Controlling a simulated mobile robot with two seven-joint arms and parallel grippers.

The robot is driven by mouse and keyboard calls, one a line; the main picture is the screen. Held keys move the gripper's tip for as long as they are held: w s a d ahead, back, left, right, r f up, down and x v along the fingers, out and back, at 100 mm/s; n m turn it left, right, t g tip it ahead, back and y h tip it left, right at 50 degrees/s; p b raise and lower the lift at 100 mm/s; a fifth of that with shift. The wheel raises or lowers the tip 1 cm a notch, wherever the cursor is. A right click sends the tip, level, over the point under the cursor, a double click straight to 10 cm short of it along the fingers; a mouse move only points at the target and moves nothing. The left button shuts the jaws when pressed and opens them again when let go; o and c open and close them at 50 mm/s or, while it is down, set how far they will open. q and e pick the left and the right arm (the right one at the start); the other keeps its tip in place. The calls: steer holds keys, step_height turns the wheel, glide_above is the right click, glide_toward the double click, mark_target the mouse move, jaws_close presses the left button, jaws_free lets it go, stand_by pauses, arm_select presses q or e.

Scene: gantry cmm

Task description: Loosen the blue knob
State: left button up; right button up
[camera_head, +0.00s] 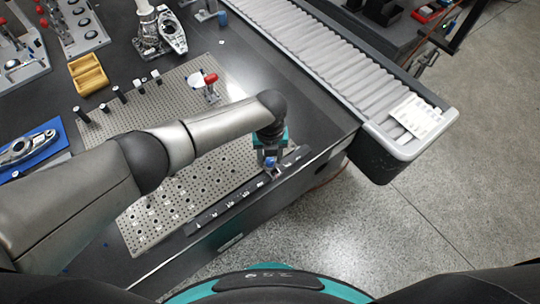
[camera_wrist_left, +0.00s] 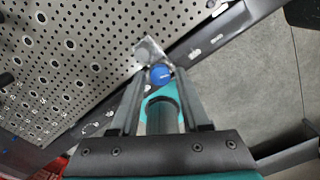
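The blue knob (camera_head: 270,162) is at the front right edge of the perforated plate, below my left gripper (camera_head: 270,154) in the head view. In the left wrist view the blue knob (camera_wrist_left: 160,73) shows as a round blue face between the tips of my left gripper (camera_wrist_left: 160,77). The two fingers stand apart, one on each side of the knob. I cannot tell for sure whether they touch it. A small grey block (camera_wrist_left: 148,48) sits just beyond the knob. My right gripper is not in view.
The perforated plate (camera_head: 160,200) carries several black-and-white pins and a red-tipped clamp (camera_head: 210,79). A dark labelled rail (camera_head: 230,202) runs along its front edge. A roller conveyor (camera_head: 310,45) lies to the right. A yellow tray (camera_head: 88,74) and a blue mat (camera_head: 45,150) lie left.

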arm_select(q)
jaws_close()
stand_by(0.5)
steer(key=n+p, duration=0.1)
steer(key=n, duration=0.3)
steer(key=shift+r+n, duration=0.1)
steer(key=shift+n, duration=0.3)
steer(key=n+p, duration=0.1)
steer(key=n, duration=0.3)
steer(key=shift+n, duration=0.3)
steer(key=n+p, duration=0.1)
steer(key=n, duration=0.3)
steer(key=shift+w+n+p, duration=0.1)
steer(key=shift+n+p, duration=0.5)
steer(key=shift+n, duration=1.8)
steer(key=shift+o, duration=1.6)
jaws_free()
